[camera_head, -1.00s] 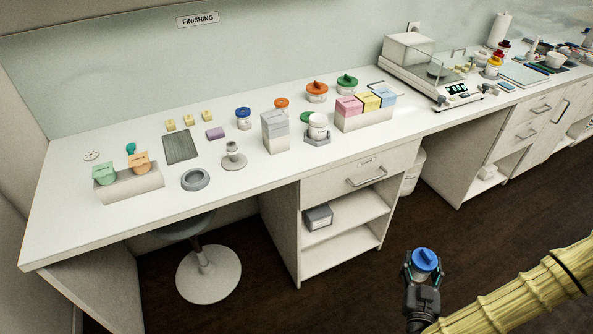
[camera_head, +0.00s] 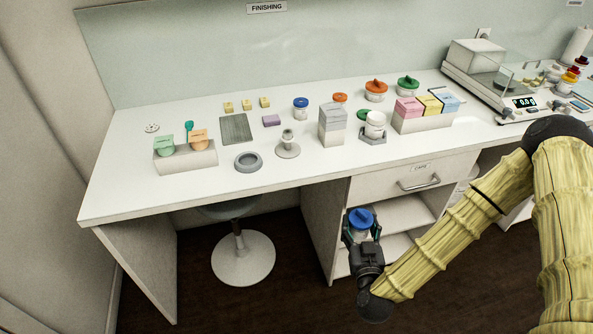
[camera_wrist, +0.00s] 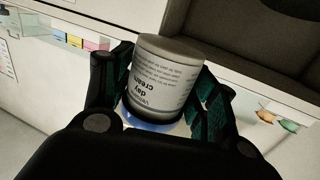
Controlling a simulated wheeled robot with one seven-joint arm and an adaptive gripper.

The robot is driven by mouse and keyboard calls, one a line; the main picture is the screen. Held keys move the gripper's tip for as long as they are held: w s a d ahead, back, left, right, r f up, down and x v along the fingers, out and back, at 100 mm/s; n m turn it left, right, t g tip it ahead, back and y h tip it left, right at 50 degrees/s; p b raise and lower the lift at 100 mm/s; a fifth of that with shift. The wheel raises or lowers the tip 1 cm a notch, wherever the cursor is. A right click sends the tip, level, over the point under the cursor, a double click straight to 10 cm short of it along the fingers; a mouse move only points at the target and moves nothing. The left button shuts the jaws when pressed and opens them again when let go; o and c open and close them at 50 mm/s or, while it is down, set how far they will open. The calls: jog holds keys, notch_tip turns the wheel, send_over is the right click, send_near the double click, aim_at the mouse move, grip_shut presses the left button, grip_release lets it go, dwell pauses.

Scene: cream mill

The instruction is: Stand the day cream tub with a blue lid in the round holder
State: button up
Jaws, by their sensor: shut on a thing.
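My gripper (camera_head: 362,236) is shut on the day cream tub (camera_head: 361,229), which has a blue lid (camera_head: 361,218). It holds the tub upright in front of the bench, below the bench top and by the open shelves. In the wrist view the tub (camera_wrist: 160,80) sits between the two fingers (camera_wrist: 158,95), and its label reads "day cream". The round holder (camera_head: 248,168) is a grey ring near the front edge of the bench top, left of the gripper. It looks empty.
A grey pedestal (camera_head: 288,151) stands right of the ring. Behind are a dark mat (camera_head: 236,129) and another blue-lidded tub (camera_head: 300,110). A stool (camera_head: 243,258) is under the bench.

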jog(key=w+a+r+n+y+b, duration=0.35)
jog(key=a+r+b, duration=0.75)
jog(key=a, duration=0.7)
jog(key=p, duration=0.4)
send_over(308, 168)
jog(key=shift+m+g+y, duration=0.25)
jog(key=shift+g+y, duration=0.15)
jog(key=shift+y, duration=0.05)
jog(key=shift+f+p, duration=0.55)
jog(key=shift+f, duration=1.3)
jog(key=shift+f, duration=0.2)
jog(key=o, duration=1.2)
jog(key=shift+o, duration=0.2)
jog(key=shift+r, duration=0.1)
